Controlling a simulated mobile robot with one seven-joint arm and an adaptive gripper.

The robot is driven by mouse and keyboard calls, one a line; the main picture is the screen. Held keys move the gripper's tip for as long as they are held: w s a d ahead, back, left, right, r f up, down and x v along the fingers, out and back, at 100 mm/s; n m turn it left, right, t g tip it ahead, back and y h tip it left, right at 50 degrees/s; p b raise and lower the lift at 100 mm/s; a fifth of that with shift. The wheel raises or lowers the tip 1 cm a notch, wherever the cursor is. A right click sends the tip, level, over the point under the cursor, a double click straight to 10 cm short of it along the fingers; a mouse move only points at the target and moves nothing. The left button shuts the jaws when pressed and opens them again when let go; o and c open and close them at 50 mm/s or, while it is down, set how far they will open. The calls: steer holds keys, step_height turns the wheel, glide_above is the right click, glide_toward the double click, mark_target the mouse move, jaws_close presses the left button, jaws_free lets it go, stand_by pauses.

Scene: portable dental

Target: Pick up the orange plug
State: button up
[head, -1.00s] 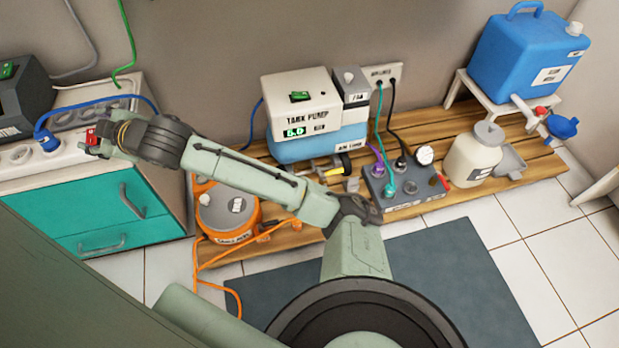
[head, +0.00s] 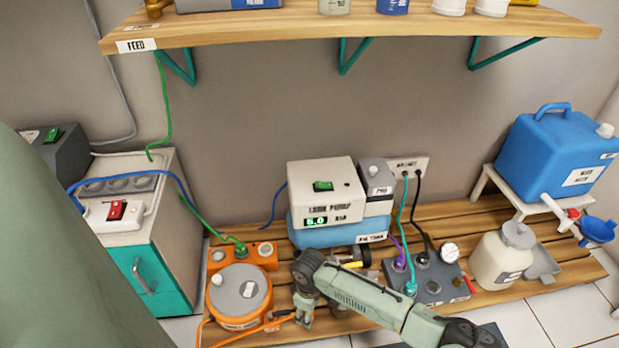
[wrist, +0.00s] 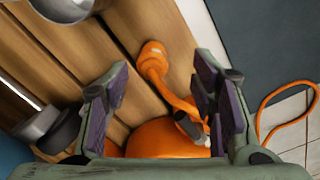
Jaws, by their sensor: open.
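The orange plug (wrist: 153,58) lies on the wooden slats in the wrist view, its orange cable running down toward the round orange reel (wrist: 160,140). My gripper (wrist: 163,72) is open and empty, its two dark-padded fingers apart on either side of the plug in that view. How far the fingertips are above the plug is hard to tell. In the head view my gripper (head: 303,318) points down just right of the orange reel (head: 240,292). I cannot make out the plug there; my gripper may hide it.
The slatted wooden platform (head: 460,235) carries a tank pump (head: 325,190), a grey socket box (head: 430,280) with cables and a cream jug (head: 500,258). An orange socket box (head: 245,258) stands behind the reel. A shelf (head: 350,28) hangs above.

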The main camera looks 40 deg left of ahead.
steer(key=shift+w+a+f+b, duration=0.1)
steer(key=shift+f+b, duration=0.2)
steer(key=shift+f, duration=0.7)
steer(key=shift+w+a+f+b, duration=0.15)
steer(key=shift+f+b, duration=0.15)
steer(key=shift+f, duration=0.75)
steer(key=shift+w+a+f+b, duration=0.1)
steer(key=shift+f+b, duration=0.2)
steer(key=shift+f, duration=0.7)
steer(key=shift+c, duration=0.3)
jaws_close()
